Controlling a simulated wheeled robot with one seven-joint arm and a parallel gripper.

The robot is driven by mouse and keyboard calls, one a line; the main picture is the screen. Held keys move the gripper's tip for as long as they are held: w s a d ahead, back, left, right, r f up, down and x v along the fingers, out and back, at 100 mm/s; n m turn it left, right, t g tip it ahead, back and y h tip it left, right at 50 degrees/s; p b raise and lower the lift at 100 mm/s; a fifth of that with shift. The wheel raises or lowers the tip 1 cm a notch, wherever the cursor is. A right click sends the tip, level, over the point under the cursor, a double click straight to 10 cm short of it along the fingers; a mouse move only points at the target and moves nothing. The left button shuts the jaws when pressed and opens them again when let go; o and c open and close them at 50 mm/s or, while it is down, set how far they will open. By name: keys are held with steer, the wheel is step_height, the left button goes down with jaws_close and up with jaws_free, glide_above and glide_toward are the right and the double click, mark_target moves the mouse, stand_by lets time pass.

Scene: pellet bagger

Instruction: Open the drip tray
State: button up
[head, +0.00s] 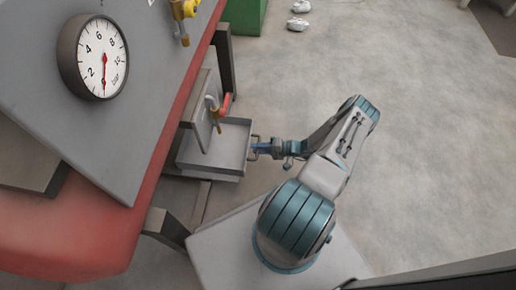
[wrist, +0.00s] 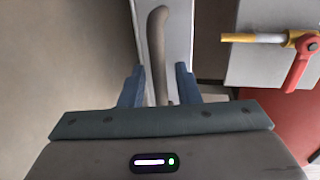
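The drip tray (head: 228,137) is a shallow grey metal box under a red-handled tap, low on the side of the machine. Its inside shows, and it sticks out from the machine in the head view. Its bar handle (head: 255,141) is on the right-hand front wall. In the wrist view the handle (wrist: 157,45) runs down between the two blue fingers of my gripper (wrist: 159,88), with a gap on each side. My gripper (head: 257,148) is open around the handle, which it does not grip. The handle's lower end is hidden behind my gripper's body.
The tap with its red lever (wrist: 299,66) sits right of my gripper in the wrist view. The red machine frame (head: 165,150) and a pressure gauge (head: 92,57) are to the left in the head view. The concrete floor (head: 400,130) is clear to the right.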

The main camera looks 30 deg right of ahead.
steer(key=p+v, duration=0.2)
steer(key=v, duration=1.1)
steer(key=shift+s+d+p, duration=0.2)
steer(key=shift+s+p, duration=0.05)
steer(key=shift+p, duration=0.05)
steer(key=shift+r, duration=0.15)
steer(key=w+a+r+n+g+h+p, duration=0.2)
steer(key=a+r+g+p, duration=0.3)
steer(key=r, duration=1.1)
steer(key=w+a+r+n+g+h+p, duration=0.25)
steer(key=r+p, duration=0.45)
steer(key=r, duration=1)
steer(key=w+a+r+n+g+h+p, duration=0.1)
steer(key=w+a+r+g+h+p, duration=0.3)
steer(key=r, duration=1.2)
steer(key=s+a+r+t+h+p, duration=0.1)
steer(key=s+a+r+p, duration=0.3)
steer(key=r, duration=0.8)
steer(key=s+a+r+n+t+h+p, duration=0.1)
steer(key=s+a+r+p, duration=0.4)
steer(key=r, duration=0.7)
steer(key=s+a+r+t+h+p, duration=0.2)
steer(key=s+r+p, duration=0.6)
steer(key=r, duration=0.4)
steer(key=shift+s+a+r+t+p, duration=0.3)
steer(key=shift+a+t+p, duration=0.35)
steer(key=shift+a, duration=0.65)
steer(key=shift+n, duration=0.25)
